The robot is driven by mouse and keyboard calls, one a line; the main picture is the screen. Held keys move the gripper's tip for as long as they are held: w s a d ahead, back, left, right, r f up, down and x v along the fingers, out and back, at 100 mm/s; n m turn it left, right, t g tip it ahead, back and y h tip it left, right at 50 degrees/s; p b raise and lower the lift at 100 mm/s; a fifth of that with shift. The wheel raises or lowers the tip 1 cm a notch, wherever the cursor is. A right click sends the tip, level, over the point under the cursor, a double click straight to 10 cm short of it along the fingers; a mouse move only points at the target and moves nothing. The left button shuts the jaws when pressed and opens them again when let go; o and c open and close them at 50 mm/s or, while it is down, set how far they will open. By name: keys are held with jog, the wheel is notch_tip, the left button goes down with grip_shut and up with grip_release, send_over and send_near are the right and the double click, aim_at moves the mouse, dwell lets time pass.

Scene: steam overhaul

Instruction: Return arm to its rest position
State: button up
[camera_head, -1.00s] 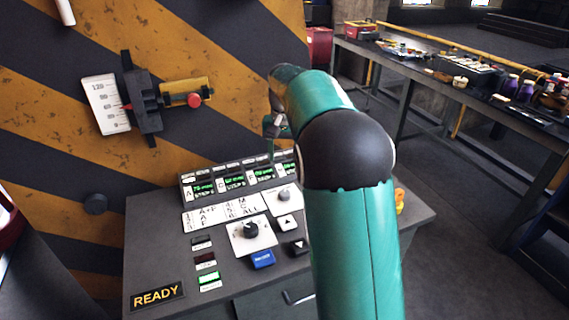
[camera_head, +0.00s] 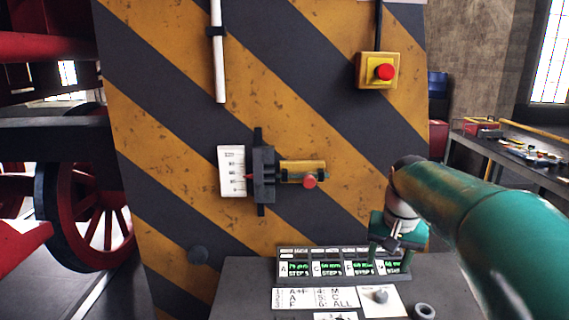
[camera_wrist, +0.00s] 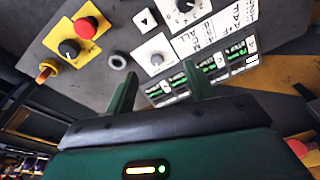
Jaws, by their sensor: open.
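My gripper (camera_head: 395,246) is at the end of my green arm at the right of the head view, above the right part of the control desk (camera_head: 240,275). In the wrist view its two green fingers (camera_wrist: 160,90) stand apart with nothing between them. The desk's display panel (camera_head: 343,266), with green readouts, is partly hidden behind the gripper in the head view.
A striped yellow and black wall (camera_head: 300,110) stands behind the desk. It carries a gauge with a slider (camera_head: 262,175) and a red emergency button (camera_head: 384,72). A red spoked wheel (camera_head: 95,215) is at the left. A long workbench (camera_head: 515,155) with small items stands at the right.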

jog(key=s+a+f+n+t, duration=0.1)
jog(key=s+a+n, duration=0.1)
jog(key=s, duration=0.9)
jog(key=s+a+f+n+t, duration=0.1)
jog(key=s+a, duration=0.4)
jog(key=s, duration=0.5)
jog(key=shift+s+f+n+t, duration=0.4)
jog(key=shift+f+t, duration=0.35)
jog(key=shift+t, duration=0.05)
